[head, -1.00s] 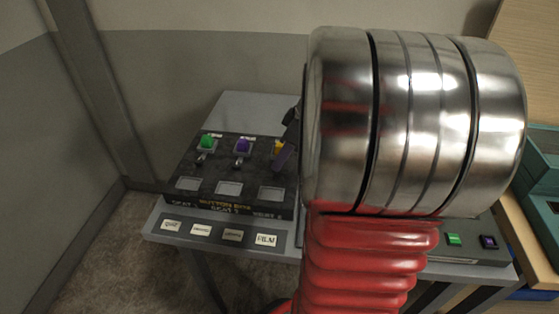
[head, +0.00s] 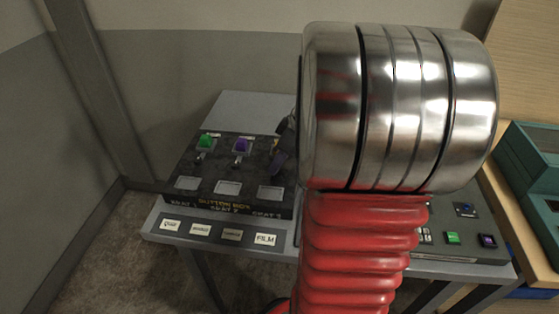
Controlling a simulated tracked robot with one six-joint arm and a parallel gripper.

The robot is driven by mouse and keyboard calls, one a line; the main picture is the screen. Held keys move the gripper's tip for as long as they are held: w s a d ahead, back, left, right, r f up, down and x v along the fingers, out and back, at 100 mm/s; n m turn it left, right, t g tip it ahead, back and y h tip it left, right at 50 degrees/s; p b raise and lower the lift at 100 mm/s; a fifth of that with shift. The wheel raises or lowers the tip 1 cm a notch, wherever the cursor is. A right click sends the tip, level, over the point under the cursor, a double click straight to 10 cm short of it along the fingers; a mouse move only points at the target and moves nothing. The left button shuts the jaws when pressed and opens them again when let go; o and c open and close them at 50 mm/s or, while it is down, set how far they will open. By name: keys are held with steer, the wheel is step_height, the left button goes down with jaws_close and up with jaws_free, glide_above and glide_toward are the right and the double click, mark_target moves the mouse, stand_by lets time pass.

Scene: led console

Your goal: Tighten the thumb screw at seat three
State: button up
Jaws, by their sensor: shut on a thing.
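The dark button box (head: 262,210) sits on the grey table, with labels for its seats on the front. Seat one holds a green button (head: 206,141) and seat two a purple button (head: 242,145), each with a small silver thumb screw (head: 199,158) in front. Seat three, at the right, is mostly covered by my arm and gripper. My gripper (head: 279,163) shows only as a dark finger reaching down at seat three. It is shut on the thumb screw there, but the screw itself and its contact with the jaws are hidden.
Several label plates (head: 231,235) line the table's front edge (head: 220,248). A second panel (head: 470,236) with green and purple buttons stands to the right, partly behind my arm. Teal bins (head: 535,180) stand at far right. The table behind the box is clear.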

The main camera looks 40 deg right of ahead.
jaws_close()
steer(key=shift+d, duration=0.2)
steer(key=shift+a, duration=0.1)
